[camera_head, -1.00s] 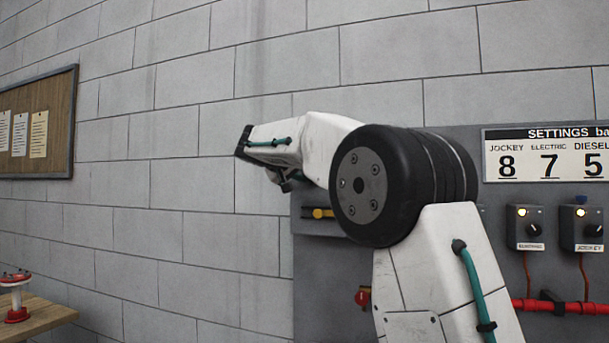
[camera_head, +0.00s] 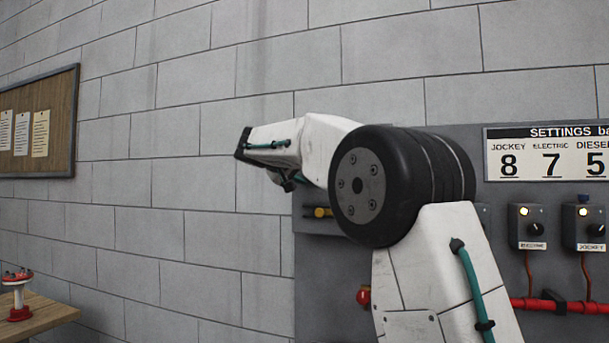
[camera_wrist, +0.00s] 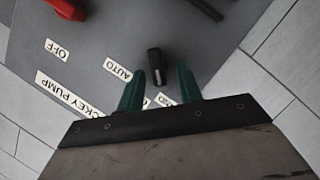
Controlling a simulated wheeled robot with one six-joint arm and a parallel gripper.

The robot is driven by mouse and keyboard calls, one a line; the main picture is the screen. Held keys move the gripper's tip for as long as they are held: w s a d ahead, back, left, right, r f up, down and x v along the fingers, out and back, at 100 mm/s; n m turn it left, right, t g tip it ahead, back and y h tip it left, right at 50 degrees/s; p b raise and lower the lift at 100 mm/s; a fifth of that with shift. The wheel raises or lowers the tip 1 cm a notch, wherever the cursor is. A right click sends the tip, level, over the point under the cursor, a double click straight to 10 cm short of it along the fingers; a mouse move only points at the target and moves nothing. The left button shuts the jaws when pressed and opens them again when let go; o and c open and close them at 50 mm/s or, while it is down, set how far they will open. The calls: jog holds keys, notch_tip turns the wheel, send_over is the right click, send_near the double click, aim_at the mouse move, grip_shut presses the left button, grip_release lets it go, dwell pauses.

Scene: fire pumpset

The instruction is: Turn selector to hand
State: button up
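The selector, a small black knob (camera_wrist: 156,67) on a grey panel (camera_wrist: 135,30), shows in the wrist view, with a pale mark at its lower end. My gripper (camera_wrist: 158,82) has two green fingers apart, one on each side of the knob, with gaps visible; I cannot tell whether they reach its depth. An AUTO label (camera_wrist: 118,69) and an OFF label (camera_wrist: 57,49) lie left of the knob. A JOCKEY PUMP label (camera_wrist: 66,93) is partly covered by my gripper. Another label near the fingers is mostly hidden. In the head view my fingers cannot be made out.
A red part (camera_wrist: 68,8) and a black bar (camera_wrist: 205,8) are at the wrist view's top edge. In the head view, two switch boxes (camera_head: 527,228) (camera_head: 583,228) and a red pipe (camera_head: 590,307) stand right of my arm. A wooden table (camera_head: 48,318) is at lower left.

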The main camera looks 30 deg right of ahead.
jog(key=shift+a, duration=0.1)
jog(key=v, duration=0.7)
jog(key=shift+a, duration=0.3)
jog(key=shift+s+r, duration=0.15)
jog(key=s+a+f+n+g+y, duration=0.1)
jog(key=s+f+y, duration=0.15)
jog(key=f, duration=0.35)
jog(key=s+a+f+n+y, duration=0.1)
jog(key=s+a+f+n, duration=0.15)
jog(key=f, duration=0.35)
jog(key=s+f+g+y, duration=0.1)
jog(key=s+f+y, duration=0.1)
jog(key=s+f, duration=0.3)
jog(key=s+a+f+y, duration=0.2)
jog(key=s+f, duration=0.4)
jog(key=s, duration=0.5)
jog(key=s+a+f+g+y, duration=0.1)
jog(key=s+a+f+y, duration=0.2)
jog(key=s, duration=0.8)
jog(key=s+a+f+g+y, duration=0.1)
jog(key=s+a+f+y, duration=0.2)
jog(key=s+f, duration=0.8)
jog(key=a, duration=0.2)
jog(key=shift+s+a+f, duration=0.15)
jog(key=shift+s+a, duration=0.1)
jog(key=shift+a, duration=0.05)
